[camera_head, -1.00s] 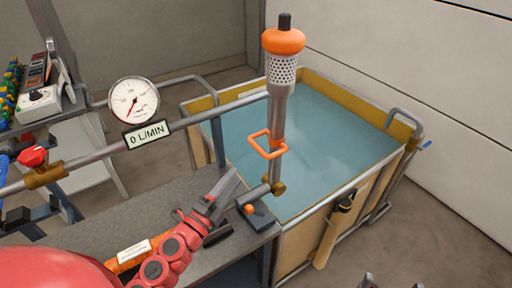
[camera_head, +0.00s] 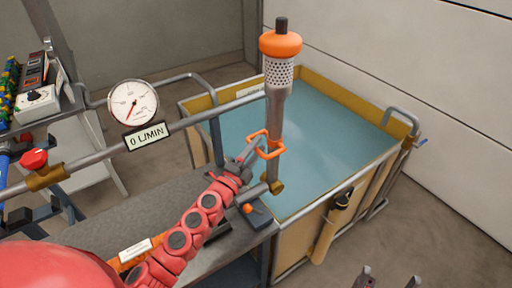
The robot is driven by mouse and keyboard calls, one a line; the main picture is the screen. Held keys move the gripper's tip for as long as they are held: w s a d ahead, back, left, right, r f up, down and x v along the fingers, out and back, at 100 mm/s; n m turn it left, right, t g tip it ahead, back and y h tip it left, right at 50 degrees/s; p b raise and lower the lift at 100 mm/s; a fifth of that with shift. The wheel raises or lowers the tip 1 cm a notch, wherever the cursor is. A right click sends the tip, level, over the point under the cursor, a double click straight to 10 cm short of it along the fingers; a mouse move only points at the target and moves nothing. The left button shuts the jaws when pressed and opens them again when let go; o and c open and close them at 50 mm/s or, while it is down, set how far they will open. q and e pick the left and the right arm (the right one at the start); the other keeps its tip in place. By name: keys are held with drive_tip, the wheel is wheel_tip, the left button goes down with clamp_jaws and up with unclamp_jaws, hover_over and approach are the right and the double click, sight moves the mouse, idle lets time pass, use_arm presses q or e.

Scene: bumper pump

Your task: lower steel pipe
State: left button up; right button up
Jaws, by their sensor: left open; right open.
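The steel pipe (camera_head: 275,121) stands upright over the tank's near left side. It carries a perforated section (camera_head: 279,73) and an orange cap (camera_head: 280,44) at the top, and a brass fitting (camera_head: 277,187) at its foot. An orange square handle (camera_head: 270,153) juts out from its lower part. My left gripper (camera_head: 256,147) is at the left side of this handle, fingers open; whether they straddle its bar is too small to tell. My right gripper (camera_head: 388,280) shows only its fingertips at the bottom edge, apart and empty.
A water tank (camera_head: 394,155) with yellow edging stands behind the pipe. A horizontal pipe (camera_head: 190,121) with a gauge (camera_head: 133,103), a "0 L/MIN" label (camera_head: 147,136) and a red valve knob (camera_head: 33,158) runs left. A grey bench (camera_head: 110,220) lies below my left arm.

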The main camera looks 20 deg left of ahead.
use_arm(q)
drive_tip(key=shift+c, duration=0.2)
clamp_jaws()
idle(1.1)
